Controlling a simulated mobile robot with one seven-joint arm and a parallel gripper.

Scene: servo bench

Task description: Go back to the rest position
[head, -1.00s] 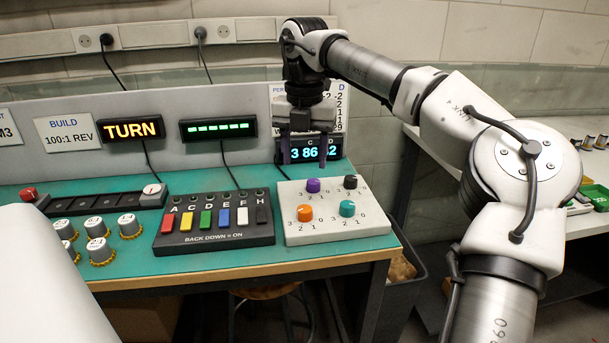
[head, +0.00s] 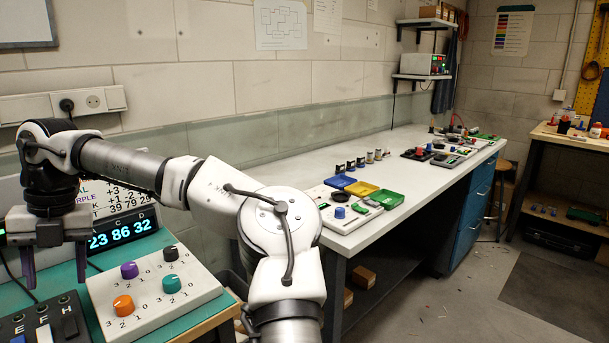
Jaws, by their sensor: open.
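My gripper (head: 54,272) hangs at the left of the head view, fingers pointing down and apart, with nothing between them. The panel carries a purple knob (head: 129,270), a black knob (head: 171,253), an orange knob (head: 123,305) and a teal knob (head: 171,284). The black switch box (head: 70,329) is partly cut off at the lower left.
A long white bench (head: 290,175) runs along the wall, with blue, yellow and green trays (head: 388,199) and small devices on it. Open floor (head: 470,300) lies at the right. A wooden table (head: 560,135) stands at the far right.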

